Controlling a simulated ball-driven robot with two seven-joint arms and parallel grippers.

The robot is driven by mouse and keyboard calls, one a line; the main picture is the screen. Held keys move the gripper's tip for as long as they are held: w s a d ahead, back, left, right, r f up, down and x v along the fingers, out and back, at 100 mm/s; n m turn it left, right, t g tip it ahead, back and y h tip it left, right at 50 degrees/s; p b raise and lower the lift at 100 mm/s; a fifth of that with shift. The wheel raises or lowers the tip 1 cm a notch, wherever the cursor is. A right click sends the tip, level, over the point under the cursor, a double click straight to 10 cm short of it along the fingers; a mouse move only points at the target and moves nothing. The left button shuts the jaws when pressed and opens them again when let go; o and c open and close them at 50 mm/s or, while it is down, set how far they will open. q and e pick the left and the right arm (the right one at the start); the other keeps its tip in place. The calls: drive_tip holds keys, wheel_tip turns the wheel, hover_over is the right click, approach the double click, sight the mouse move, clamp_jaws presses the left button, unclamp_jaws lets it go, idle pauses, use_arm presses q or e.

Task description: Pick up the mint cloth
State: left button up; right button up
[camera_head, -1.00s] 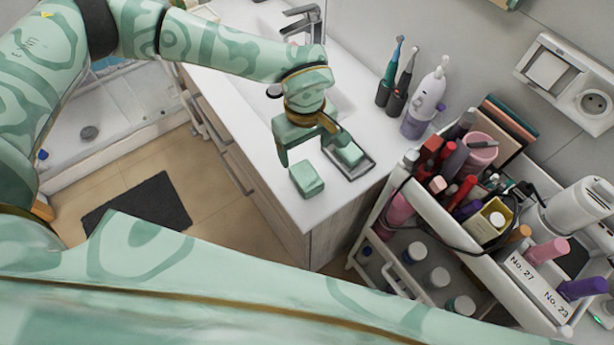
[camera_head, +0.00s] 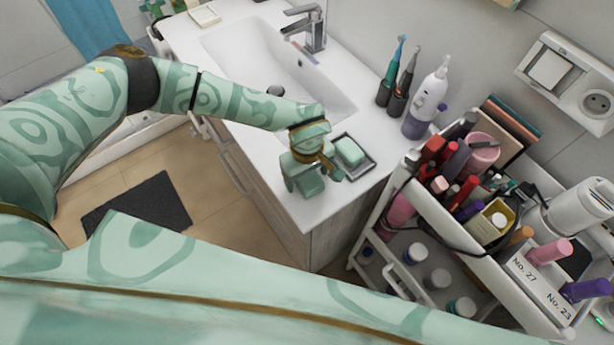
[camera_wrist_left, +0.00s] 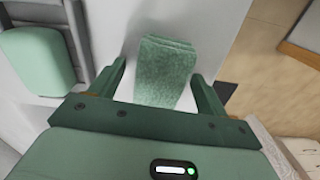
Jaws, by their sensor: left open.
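The mint cloth (camera_head: 311,185), a small folded block, lies on the white counter near its front corner. In the left wrist view the cloth (camera_wrist_left: 165,72) shows a fuzzy texture and lies between the two fingers, with a gap on each side. My left gripper (camera_head: 309,180) is open, over the cloth, with one finger to each side, and partly hides it in the head view. The frames do not clearly show how far the fingertips are above the counter. My right gripper is not in view.
A mint soap bar (camera_head: 350,150) sits in a grey dish (camera_head: 368,169) close beside the gripper. The sink (camera_head: 270,65) lies behind. Toothbrushes and a lavender-white bottle (camera_head: 427,105) stand farther right. A crowded cosmetics cart (camera_head: 400,180) stands right of the counter.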

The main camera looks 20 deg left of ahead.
use_arm(q)
drive_tip(key=c, duration=1.1)
drive_tip(key=shift+o, duration=0.2)
drive_tip(key=shift+r, duration=0.1)
drive_tip(key=shift+r, duration=0.6)
drive_tip(key=s+a+r, duration=0.2)
drive_tip(key=s+r, duration=0.9)
drive_tip(key=s, duration=0.2)
drive_tip(key=shift+s+r+p, duration=0.35)
drive_tip(key=shift+s, duration=0.05)
